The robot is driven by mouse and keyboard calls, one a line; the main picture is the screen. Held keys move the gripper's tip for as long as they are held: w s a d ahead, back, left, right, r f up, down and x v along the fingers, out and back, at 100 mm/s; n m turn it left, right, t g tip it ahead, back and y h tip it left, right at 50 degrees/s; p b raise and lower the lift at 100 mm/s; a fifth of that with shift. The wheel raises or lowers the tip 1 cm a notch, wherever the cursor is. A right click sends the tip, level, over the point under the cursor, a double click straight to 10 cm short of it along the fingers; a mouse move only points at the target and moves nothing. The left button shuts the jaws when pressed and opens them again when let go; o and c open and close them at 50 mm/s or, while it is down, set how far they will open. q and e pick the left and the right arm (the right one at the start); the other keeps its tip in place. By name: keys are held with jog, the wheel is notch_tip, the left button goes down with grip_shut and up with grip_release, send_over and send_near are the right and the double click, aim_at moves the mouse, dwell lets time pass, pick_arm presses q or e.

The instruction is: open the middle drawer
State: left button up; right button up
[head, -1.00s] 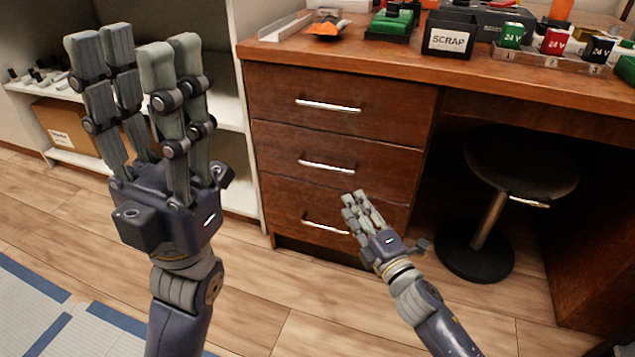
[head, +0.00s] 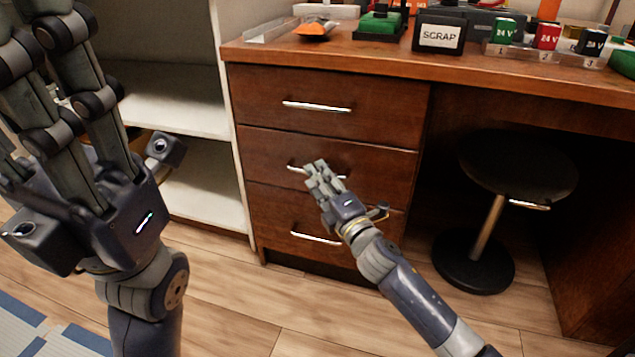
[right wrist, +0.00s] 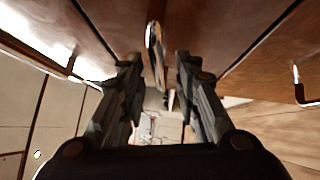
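The middle drawer (head: 388,172) of the brown wooden desk is closed, flush with the drawers above and below. Its silver bar handle (head: 294,168) is partly hidden behind the fingers of my right gripper (head: 322,176). In the right wrist view a bar handle (right wrist: 154,50) stands between the two spread finger pairs of that gripper (right wrist: 158,75), near the tips. The fingers are apart and I see no grip on the bar. My left gripper (head: 40,70) is large at the left foreground, fingers up, spread and empty, partly cut off by the frame.
The top drawer handle (head: 316,106) and bottom drawer handle (head: 315,238) are above and below. A round black stool (head: 518,168) stands right of the drawers. White shelves (head: 175,105) are at left. The desktop holds a SCRAP bin (head: 439,37) and other items.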

jog(key=shift+w+a, duration=0.2)
jog(key=shift+w, duration=0.2)
jog(key=shift+r, duration=0.1)
grip_shut()
jog(key=shift+s, duration=0.1)
